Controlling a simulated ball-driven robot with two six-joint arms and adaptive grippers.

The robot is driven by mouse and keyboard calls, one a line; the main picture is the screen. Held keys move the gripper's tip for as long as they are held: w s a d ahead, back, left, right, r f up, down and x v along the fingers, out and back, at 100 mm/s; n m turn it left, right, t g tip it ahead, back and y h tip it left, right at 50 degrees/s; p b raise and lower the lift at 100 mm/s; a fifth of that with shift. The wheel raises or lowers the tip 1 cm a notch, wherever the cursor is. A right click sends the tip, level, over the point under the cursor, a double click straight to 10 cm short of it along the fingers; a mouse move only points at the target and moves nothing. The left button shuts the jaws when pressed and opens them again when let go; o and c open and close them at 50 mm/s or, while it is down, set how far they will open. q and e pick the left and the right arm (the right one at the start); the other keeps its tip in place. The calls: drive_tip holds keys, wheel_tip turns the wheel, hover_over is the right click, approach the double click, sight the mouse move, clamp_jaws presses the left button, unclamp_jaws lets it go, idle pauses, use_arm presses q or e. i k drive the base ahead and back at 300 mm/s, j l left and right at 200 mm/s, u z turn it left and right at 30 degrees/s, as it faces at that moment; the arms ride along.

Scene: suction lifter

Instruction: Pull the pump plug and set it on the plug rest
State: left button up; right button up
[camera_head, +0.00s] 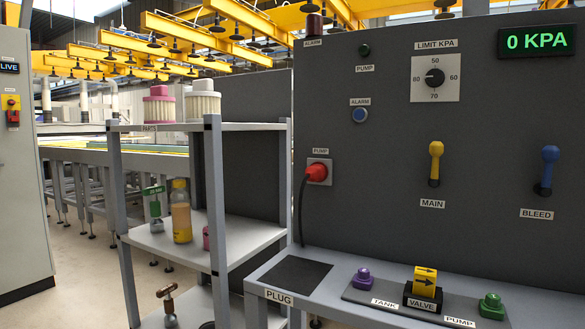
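The red pump plug (317,172) sits in the socket (326,167) labelled PUMP on the grey panel. Its black cable (302,205) hangs down behind the bench's back edge. The plug rest is a dark square pad (290,276) at the left of the bench, above the PLUG label (279,298). Nothing lies on the pad. Neither of my grippers shows in the head view.
The bench also bears a purple TANK fitting (363,278), a yellow valve (425,284) and a green PUMP fitting (492,306). The panel (380,130) has a yellow MAIN lever (435,163) and a blue BLEED lever (547,170). A parts shelf (255,127) stands left.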

sight(317, 172)
drive_tip(key=i+j+z, duration=0.1)
drive_tip(key=i+j, duration=0.25)
drive_tip(key=j, duration=0.3)
drive_tip(key=i+j+z, duration=0.15)
drive_tip(key=j, duration=0.2)
drive_tip(key=i+j, duration=0.15)
drive_tip(key=j, duration=0.2)
drive_tip(key=i+j+z, duration=0.15)
drive_tip(key=j, duration=0.2)
drive_tip(key=i+j, duration=0.15)
drive_tip(key=j, duration=0.25)
drive_tip(key=i+j+z, duration=0.15)
drive_tip(key=j, duration=0.2)
